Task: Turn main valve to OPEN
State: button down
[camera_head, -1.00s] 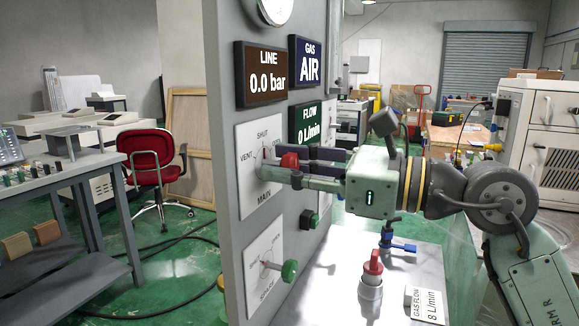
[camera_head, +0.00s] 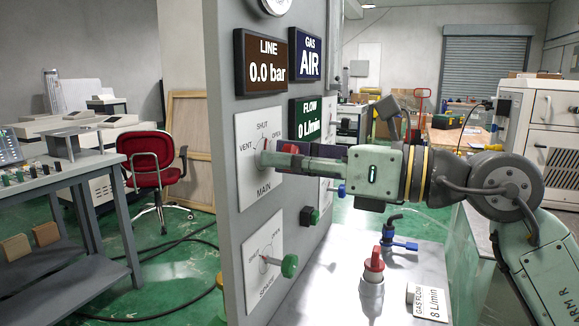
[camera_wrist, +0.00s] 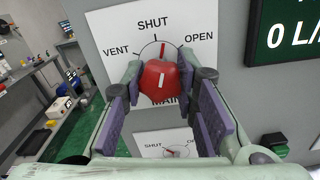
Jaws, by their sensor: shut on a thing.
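The main valve is a red knob (camera_wrist: 161,81) on a white plate (camera_wrist: 112,22) marked VENT, SHUT, OPEN and MAIN. In the wrist view the knob sits between my two fingers, and my gripper (camera_wrist: 160,84) is shut on it. The knob's white line leans slightly right of vertical. A red pointer mark above it lies near SHUT, a little to its OPEN side. In the head view my gripper (camera_head: 276,155) reaches the plate (camera_head: 249,190) from the right; its fingers hide much of the knob (camera_head: 290,148).
The panel shows LINE 0.0 bar (camera_head: 266,68), GAS AIR (camera_head: 310,57) and FLOW 0 L/min (camera_head: 307,117). A red-topped fitting (camera_head: 373,262) and a blue-handled valve (camera_head: 399,243) stand on the bench.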

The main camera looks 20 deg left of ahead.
jog(key=m+b, duration=0.1)
jog(key=m, duration=0.3)
jog(key=shift+m, duration=0.3)
jog(key=shift+m+b, duration=0.5)
jog(key=shift+m, duration=1.4)
jog(key=c, duration=1.2)
grip_release()
jog(key=shift+c, duration=0.2)
jog(key=d, duration=1.2)
jog(key=shift+s, duration=0.25)
